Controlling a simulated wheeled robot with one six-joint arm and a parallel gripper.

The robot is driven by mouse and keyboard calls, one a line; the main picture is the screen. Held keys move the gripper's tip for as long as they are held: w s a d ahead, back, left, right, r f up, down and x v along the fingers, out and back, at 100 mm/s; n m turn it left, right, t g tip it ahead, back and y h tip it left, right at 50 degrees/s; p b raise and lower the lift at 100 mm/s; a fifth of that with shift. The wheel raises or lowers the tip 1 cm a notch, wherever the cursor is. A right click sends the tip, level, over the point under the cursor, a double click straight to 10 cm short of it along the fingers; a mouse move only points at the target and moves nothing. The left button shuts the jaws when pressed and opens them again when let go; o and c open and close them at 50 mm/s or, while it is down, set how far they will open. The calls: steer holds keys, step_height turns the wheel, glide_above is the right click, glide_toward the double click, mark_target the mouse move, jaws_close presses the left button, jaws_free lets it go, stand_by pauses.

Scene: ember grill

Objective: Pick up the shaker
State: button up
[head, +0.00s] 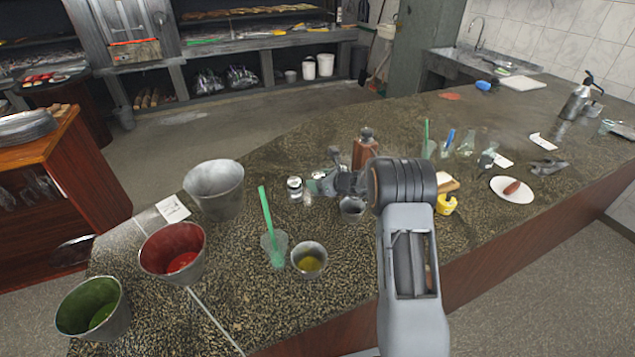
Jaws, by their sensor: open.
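A small glass and metal shaker (294,188) stands upright on the dark speckled counter (330,240), left of my gripper. My gripper (322,180) reaches leftward low over the counter, with a gap between it and the shaker. Its jaws are open and look empty, though they are small and partly blurred here. My arm hides part of the counter behind and to the right of the gripper.
A brown bottle-like container (366,150) stands behind my gripper, and a metal cup (352,208) below it. Left are a grey bucket (215,190), a red-lined bucket (173,250), a green-lined bucket (93,308) and a glass with a green straw (273,245).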

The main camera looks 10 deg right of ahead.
steer(key=shift+w+a+f, duration=0.1)
steer(key=shift+w, duration=0.05)
steer(key=shift+c, duration=0.4)
steer(key=c, duration=0.4)
steer(key=shift+c, duration=0.4)
